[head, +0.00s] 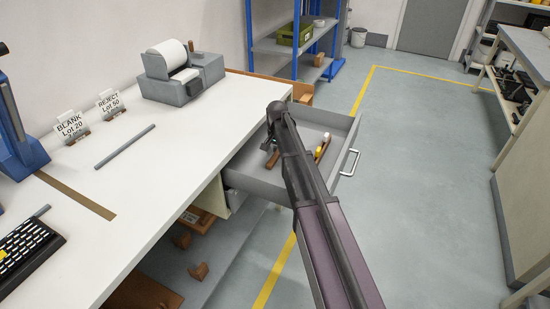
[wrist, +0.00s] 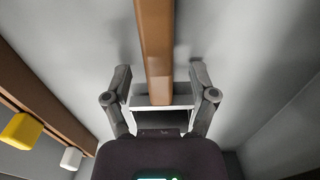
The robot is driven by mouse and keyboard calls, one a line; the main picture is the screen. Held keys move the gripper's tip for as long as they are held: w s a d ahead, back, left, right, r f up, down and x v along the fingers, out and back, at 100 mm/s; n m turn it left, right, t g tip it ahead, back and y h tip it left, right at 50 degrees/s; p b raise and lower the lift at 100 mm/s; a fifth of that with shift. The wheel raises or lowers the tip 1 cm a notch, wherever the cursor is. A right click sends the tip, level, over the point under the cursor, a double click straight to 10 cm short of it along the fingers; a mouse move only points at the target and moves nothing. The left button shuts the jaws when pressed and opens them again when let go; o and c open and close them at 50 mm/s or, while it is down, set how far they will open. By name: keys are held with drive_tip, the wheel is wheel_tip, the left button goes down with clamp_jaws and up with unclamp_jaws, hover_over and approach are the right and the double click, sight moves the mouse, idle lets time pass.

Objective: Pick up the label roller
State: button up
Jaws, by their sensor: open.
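My gripper (wrist: 159,70) is open in the wrist view, with one finger on each side of a brown wooden bar (wrist: 155,40). The bar looks like the handle of the label roller. A pale frame (wrist: 134,101) shows at its near end, partly hidden by my gripper body. Gaps show between the bar and both fingers. In the head view a short brown piece (head: 272,160) of this tool shows in the open drawer (head: 237,182), to the left of my arm. My arm hides most of the gripper and tool there.
Other brown-handled tools lie to the left in the wrist view, with a yellow end (wrist: 22,131) and a white end (wrist: 72,158). They show right of my arm in the head view (head: 322,148). Drawer walls surround them. The white table (head: 150,200) stands at left.

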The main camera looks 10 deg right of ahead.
sight(277, 153)
clamp_jaws()
drive_tip(key=shift+r, duration=0.1)
idle(0.4)
wheel_tip(277, 153, up, 10)
drive_tip(key=p, duration=1)
idle(0.6)
drive_tip(key=c, duration=1)
unclamp_jaws()
clamp_jaws()
